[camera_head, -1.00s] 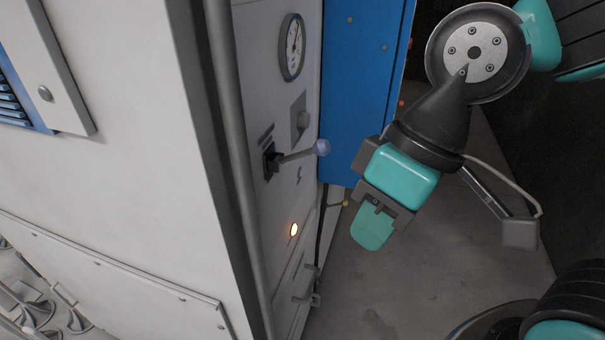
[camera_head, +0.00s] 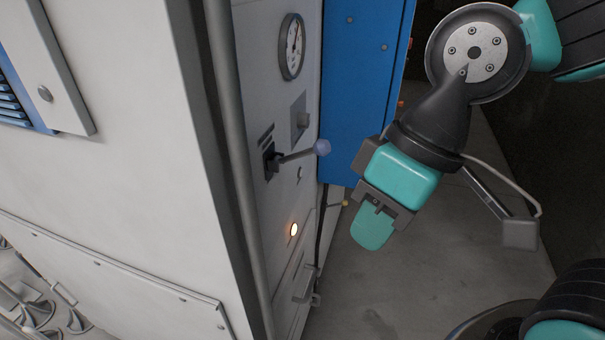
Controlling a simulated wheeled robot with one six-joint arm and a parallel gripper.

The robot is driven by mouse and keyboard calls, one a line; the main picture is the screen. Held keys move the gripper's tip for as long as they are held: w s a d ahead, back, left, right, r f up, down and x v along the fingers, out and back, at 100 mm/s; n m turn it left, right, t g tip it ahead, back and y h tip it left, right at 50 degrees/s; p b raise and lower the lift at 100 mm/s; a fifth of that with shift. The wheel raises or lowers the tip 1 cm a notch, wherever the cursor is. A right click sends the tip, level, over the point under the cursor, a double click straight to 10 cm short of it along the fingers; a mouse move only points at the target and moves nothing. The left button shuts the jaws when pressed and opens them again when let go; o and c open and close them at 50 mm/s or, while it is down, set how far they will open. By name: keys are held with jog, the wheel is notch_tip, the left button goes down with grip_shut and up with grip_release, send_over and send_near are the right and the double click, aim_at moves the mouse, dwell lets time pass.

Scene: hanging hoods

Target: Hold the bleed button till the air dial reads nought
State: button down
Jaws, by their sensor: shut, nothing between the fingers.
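The air dial (camera_head: 292,47) is a round white gauge with a dark rim, high on the grey panel. Its needle points roughly upward, but the figures are too small to read. I cannot tell which of these is the bleed button; no label is legible. My gripper (camera_head: 372,232) is shut and empty, pointing down. In the picture it is right of the panel and appears clear of it.
A lever with a blue-grey ball end (camera_head: 321,147) sticks out from the panel toward my gripper. A lit lamp (camera_head: 294,230) and a handle (camera_head: 303,285) are lower. A blue panel (camera_head: 362,90) stands behind. Open floor (camera_head: 400,290) lies below my gripper.

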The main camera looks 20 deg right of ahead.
notch_tip(320, 180, down, 20)
jog(key=b, duration=2)
